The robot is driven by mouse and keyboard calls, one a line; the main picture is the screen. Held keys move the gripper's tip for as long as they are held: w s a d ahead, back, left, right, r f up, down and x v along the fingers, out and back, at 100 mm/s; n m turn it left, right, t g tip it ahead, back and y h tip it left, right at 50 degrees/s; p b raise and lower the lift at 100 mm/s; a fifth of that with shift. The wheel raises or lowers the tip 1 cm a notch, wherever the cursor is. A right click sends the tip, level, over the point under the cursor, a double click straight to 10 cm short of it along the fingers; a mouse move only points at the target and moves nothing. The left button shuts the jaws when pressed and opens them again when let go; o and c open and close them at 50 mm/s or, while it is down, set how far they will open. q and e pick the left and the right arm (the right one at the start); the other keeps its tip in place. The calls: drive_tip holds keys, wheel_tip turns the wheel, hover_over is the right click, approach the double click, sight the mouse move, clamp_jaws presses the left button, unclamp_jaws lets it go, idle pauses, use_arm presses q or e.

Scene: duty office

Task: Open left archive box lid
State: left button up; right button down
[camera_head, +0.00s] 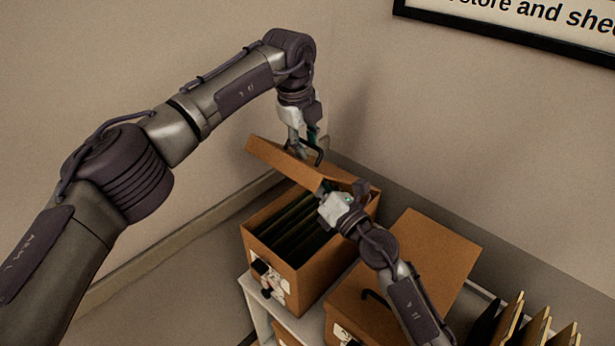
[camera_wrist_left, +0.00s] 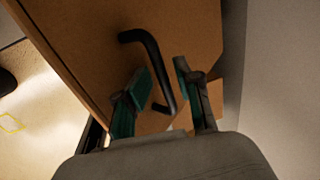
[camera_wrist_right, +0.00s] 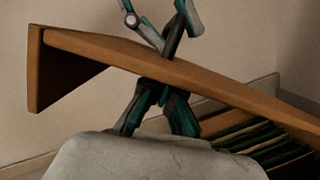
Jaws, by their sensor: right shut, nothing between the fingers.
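The left archive box (camera_head: 312,285) is brown, with dark hanging files (camera_head: 290,225) showing inside. Its lid (camera_head: 272,156) is raised and tilted, uncovering the front of the box. The lid's black handle (camera_wrist_left: 153,62) is on its upper face. My left gripper (camera_head: 308,148) is above the lid at the handle. In the left wrist view its fingers (camera_wrist_left: 164,74) are apart, with the handle bar passing between them. My right gripper (camera_head: 326,192) is shut at the lid's near edge; its fingertips (camera_wrist_right: 163,88) appear against or just below the lid, contact unclear.
A second brown box with a lid (camera_head: 425,255) and black handle stands to the right, partly behind my right arm. Upright folders (camera_head: 535,325) stand farther right. Both boxes sit on a light shelf unit (camera_head: 258,308) by the wall. A framed sign (camera_head: 530,25) hangs above.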

use_arm(q)
drive_tip(key=shift+s+a+r, duration=0.1)
drive_tip(key=shift+a+r, duration=0.05)
drive_tip(key=shift+a, duration=0.1)
drive_tip(key=shift+r, duration=0.1)
